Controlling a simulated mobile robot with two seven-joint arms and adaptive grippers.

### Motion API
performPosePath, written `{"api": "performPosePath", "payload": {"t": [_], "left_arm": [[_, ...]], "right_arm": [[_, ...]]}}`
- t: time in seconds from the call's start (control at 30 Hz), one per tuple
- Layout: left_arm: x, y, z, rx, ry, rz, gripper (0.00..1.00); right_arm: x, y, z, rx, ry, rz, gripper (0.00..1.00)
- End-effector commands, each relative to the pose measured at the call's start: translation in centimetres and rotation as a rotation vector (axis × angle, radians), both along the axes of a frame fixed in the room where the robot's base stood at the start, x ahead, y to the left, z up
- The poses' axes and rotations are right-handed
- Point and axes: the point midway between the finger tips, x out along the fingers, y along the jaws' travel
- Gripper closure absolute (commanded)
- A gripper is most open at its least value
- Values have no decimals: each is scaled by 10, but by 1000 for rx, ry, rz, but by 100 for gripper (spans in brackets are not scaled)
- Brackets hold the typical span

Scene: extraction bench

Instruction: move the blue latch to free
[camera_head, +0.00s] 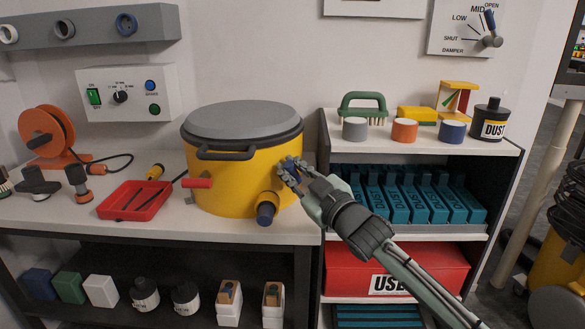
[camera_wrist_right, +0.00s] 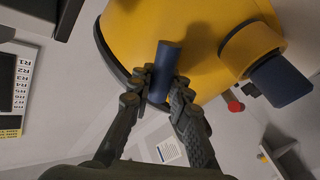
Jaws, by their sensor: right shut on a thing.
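A yellow drum (camera_head: 240,165) with a grey lid stands on the bench; its yellow wall also fills the top of the right wrist view (camera_wrist_right: 190,25). The blue latch (camera_wrist_right: 170,58) is a short blue bar at the drum's side. My right gripper (camera_head: 286,171) reaches in from the right at the drum's right side. In the right wrist view, the fingers of the right gripper (camera_wrist_right: 161,84) are closed on both sides of the latch. In the head view the fingers hide most of the latch. My left gripper is not in view.
A yellow port with a dark blue end (camera_head: 265,212) sticks out at the drum's lower front, left of my right gripper. A red handle (camera_head: 197,183) is on the drum's left. A red tray (camera_head: 134,190) lies beside it. A shelf unit (camera_head: 490,143) stands close on the right.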

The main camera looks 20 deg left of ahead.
Motion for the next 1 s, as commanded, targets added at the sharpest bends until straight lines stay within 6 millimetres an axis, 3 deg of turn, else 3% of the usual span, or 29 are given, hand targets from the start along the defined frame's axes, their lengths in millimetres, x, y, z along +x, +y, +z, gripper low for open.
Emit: {"api": "performPosePath", "payload": {"t": [0.23, 0.47, 1.0], "left_arm": [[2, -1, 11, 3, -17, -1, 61], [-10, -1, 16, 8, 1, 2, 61], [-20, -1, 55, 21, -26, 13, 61]], "right_arm": [[-4, 2, -5, -114, -205, 0, 100], [-7, 3, -10, -222, -396, 1, 100], [-10, 5, -19, -443, -797, 1, 100]]}}
